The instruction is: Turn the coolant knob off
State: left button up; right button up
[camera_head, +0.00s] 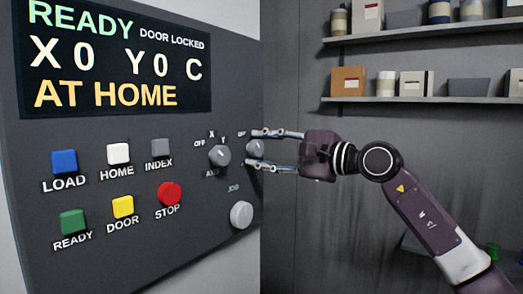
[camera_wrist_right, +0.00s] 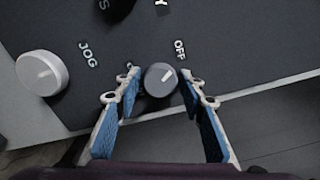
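The coolant knob is most likely the small grey round knob (camera_head: 254,149) near the right edge of the control panel, by an OFF label; its other label is mostly hidden. In the right wrist view the knob (camera_wrist_right: 160,79) sits between my fingertips, and its pale mark slants up and right, roughly toward the OFF label (camera_wrist_right: 180,49). My right gripper (camera_head: 262,149) reaches in from the right, one finger above and one below the knob. In the wrist view the right gripper (camera_wrist_right: 159,82) is open around the knob, with narrow gaps at the sides. My left gripper is not in view.
The panel (camera_head: 110,240) also carries a larger selector knob (camera_head: 219,156) left of the fingertips, a pale JOG knob (camera_head: 241,214) below, a red STOP button (camera_head: 169,194) and several other buttons. Shelves (camera_head: 420,99) with boxes are behind my arm.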

jog(key=shift+o, duration=0.8)
jog(key=shift+s+d, duration=0.1)
jog(key=shift+d, duration=0.05)
jog(key=v, duration=1.1)
jog(key=shift+s+d, duration=0.2)
jog(key=shift+d, duration=0.05)
